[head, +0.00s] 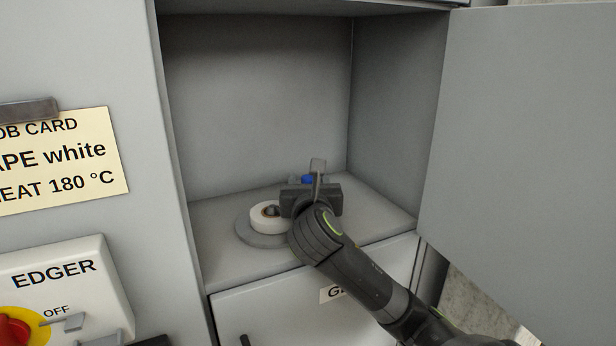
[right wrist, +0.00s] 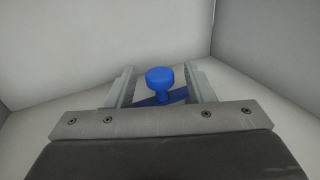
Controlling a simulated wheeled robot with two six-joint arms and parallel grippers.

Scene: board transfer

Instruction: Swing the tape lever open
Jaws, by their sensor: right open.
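The tape lever shows as a blue knob on a blue bar (right wrist: 160,80) in the right wrist view. In the head view only a small blue part of the lever (head: 307,180) shows behind my gripper. My right gripper (head: 310,187) is inside the cabinet, with its fingers apart. In the right wrist view the knob stands between the two fingers, with a gap on each side. A white tape roll (head: 257,219) lies on a grey round disc (head: 262,240) left of the gripper. The gripper hides most of the lever. My left gripper is not in view.
The cabinet compartment has a light shelf (head: 228,270) and grey walls close around the arm. Its door (head: 530,130) stands open at right. A job card (head: 60,155) reading "TAPE white" and the EDGER box (head: 70,295) are at left. Shelf room is free at right.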

